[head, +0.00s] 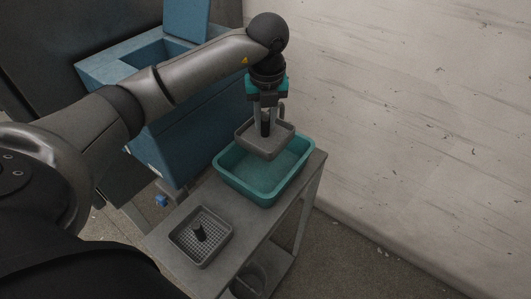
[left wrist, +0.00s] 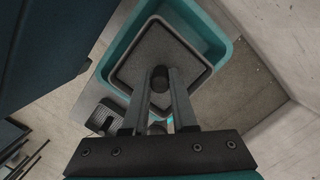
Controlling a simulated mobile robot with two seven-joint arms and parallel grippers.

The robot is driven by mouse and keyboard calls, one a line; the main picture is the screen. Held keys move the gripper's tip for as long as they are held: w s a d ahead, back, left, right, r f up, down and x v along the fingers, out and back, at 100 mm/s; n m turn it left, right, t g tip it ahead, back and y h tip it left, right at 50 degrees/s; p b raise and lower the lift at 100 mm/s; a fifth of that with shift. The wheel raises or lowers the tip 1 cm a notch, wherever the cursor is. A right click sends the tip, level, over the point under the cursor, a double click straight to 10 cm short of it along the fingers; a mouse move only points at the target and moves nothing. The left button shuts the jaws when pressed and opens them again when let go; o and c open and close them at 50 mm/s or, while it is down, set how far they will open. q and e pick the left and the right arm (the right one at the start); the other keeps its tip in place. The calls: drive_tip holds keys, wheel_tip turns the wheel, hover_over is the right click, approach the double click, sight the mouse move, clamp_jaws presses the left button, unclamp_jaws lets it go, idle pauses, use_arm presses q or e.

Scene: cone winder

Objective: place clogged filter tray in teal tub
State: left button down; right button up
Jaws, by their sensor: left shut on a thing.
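My left gripper (head: 265,123) is shut on the dark upright knob of a grey square filter tray (head: 264,147). The tray hangs above the teal tub (head: 235,184), over its upper left part. In the left wrist view the tray (left wrist: 188,68) covers much of the tub (left wrist: 217,38), and the fingers (left wrist: 159,88) close on the knob. The tray's inside is mostly hidden from the head camera, so I cannot tell how clogged it is. My right gripper is not in view.
The tub stands on a narrow grey table (head: 258,221). A second grey tray (head: 205,243) with a mesh floor and dark knob sits on its near end. A blue machine housing (head: 180,140) with a raised lid (head: 187,18) stands behind left. A pale wall rises at right.

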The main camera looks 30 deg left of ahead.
use_arm(q)
wheel_tip(320, 180, down, 12)
drive_tip(key=shift+r, duration=0.25)
drive_tip(key=shift+f, duration=0.1)
drive_tip(key=c, duration=0.7)
unclamp_jaws()
drive_tip(key=r, duration=0.4)
drive_tip(key=s+r, duration=0.1)
drive_tip(key=r, duration=0.3)
drive_tip(key=d+r, duration=0.1)
drive_tip(key=r, duration=0.3)
drive_tip(key=shift+s+d, duration=0.1)
drive_tip(key=shift+s, duration=0.05)
